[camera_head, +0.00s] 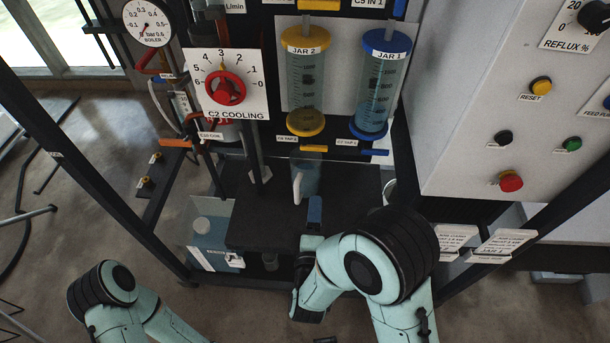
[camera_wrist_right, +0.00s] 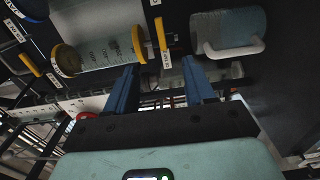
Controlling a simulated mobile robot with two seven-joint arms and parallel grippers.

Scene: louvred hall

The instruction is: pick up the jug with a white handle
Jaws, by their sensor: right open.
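The clear jug (camera_head: 311,176) stands on the dark shelf below the two jars, with its white handle (camera_head: 297,188) on its left side. The right wrist view shows the jug (camera_wrist_right: 229,24) at the upper right, with the white handle (camera_wrist_right: 236,50) facing the gripper. My right gripper (camera_head: 315,208) is just in front of the jug in the head view, apart from it. In the wrist view its two blue fingers (camera_wrist_right: 160,83) are spread and nothing is between them. The jug's handle lies off to the right of the fingers. My left gripper is out of view; only left arm links show.
The dark shelf (camera_head: 262,222) carries the jug. Yellow-capped JAR 2 (camera_head: 306,85) and blue-capped JAR 1 (camera_head: 377,88) hang above, with tap levers below them. A grey control cabinet (camera_head: 460,120) stands right. Dark frame posts flank the shelf.

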